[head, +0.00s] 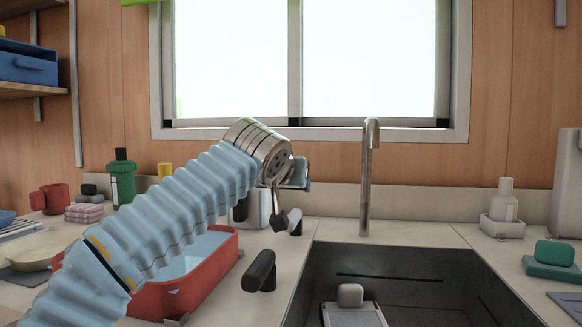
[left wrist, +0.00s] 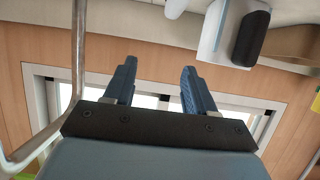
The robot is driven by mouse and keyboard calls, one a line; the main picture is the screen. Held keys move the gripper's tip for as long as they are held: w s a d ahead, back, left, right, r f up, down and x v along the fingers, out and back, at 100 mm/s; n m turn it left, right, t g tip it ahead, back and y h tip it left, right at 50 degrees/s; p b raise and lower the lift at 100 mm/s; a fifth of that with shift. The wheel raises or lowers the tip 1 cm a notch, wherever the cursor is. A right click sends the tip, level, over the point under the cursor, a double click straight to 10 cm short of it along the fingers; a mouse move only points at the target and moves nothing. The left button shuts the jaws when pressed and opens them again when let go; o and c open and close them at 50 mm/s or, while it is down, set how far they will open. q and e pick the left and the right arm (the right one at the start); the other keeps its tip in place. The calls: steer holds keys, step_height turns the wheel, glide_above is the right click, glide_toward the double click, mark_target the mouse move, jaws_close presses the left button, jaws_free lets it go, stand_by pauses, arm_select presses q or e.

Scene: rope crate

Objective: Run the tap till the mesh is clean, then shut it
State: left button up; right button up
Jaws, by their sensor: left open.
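The tap's curved metal spout (head: 367,185) stands behind the sink (head: 400,265); no water shows from it. Its pipe also shows at the left of the left wrist view (left wrist: 78,60). My left gripper (head: 300,174) points toward the window, above the counter and left of the spout. Its blue fingers (left wrist: 158,88) are apart and empty.
A red tub (head: 222,262) stands left of the sink, partly behind my left arm. A white box (head: 262,207) with a dark part is behind it. A white bottle (head: 503,200) and a green block (head: 555,253) are at the right. Counter behind the sink is clear.

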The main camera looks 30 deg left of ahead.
arm_select(q)
steer(key=d+v, duration=0.2)
steer(key=v, duration=0.7)
steer(key=shift+r, duration=0.15)
steer(key=shift+w+d, duration=0.1)
